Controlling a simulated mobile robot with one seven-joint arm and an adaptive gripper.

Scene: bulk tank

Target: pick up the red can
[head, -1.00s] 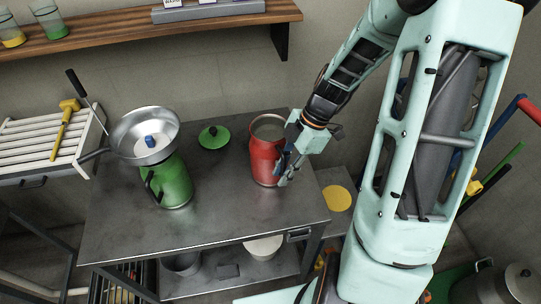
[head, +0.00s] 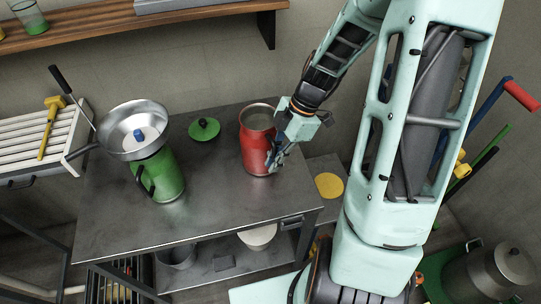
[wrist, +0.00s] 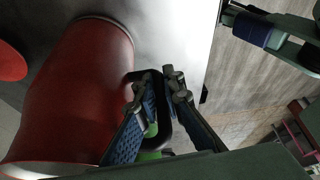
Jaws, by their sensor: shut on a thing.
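The red can (head: 255,147) is open-topped and stands upright on the grey metal table, near its back right corner. Its red body also fills the left of the wrist view (wrist: 75,90). My gripper (head: 273,161) is at the can's right side. In the wrist view, its two blue-padded fingers (wrist: 160,82) are closed around the can's dark handle (wrist: 161,128), beside the body. Part of the handle is hidden by the fingers. I see no clear gap between the can's base and the table.
A green can (head: 165,178) with a metal funnel (head: 115,125) on top stands left on the table (head: 200,215). A green lid (head: 204,129) lies between the cans. A wooden shelf (head: 190,19) hangs behind. A yellow disc (head: 329,186) lies lower, right of the table.

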